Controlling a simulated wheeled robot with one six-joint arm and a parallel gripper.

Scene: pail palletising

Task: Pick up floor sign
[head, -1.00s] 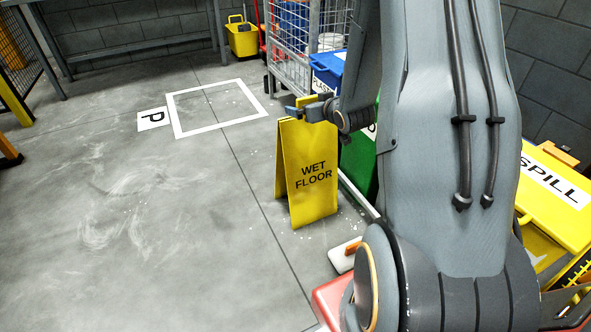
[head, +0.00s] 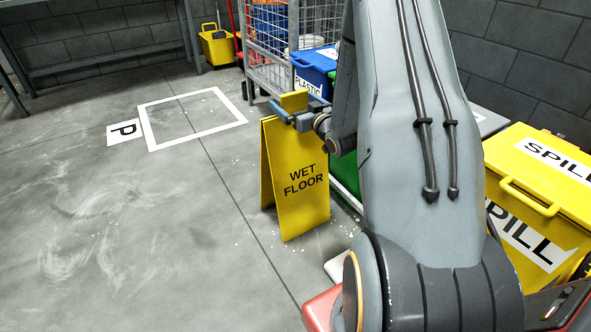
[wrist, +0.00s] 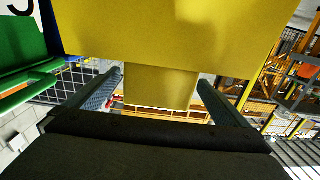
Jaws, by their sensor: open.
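The yellow floor sign (head: 297,190), marked WET FLOOR, stands upright and spread on the concrete floor. My gripper (head: 291,111) is at the top of the sign, its fingers level with the narrow top tab. In the wrist view the tab of the floor sign (wrist: 160,87) lies between the two fingers of my gripper (wrist: 160,90). The fingers are open, with a gap showing on each side of the tab. The sign's far panel is mostly hidden in the head view.
A yellow spill bin (head: 540,190) stands at the right. A blue plastic bin (head: 314,72) and a wire cage (head: 272,40) stand behind the sign. A white floor square (head: 190,137) with a P mark (head: 124,131) lies clear at the left. A yellow mop bucket (head: 218,46) is at the back.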

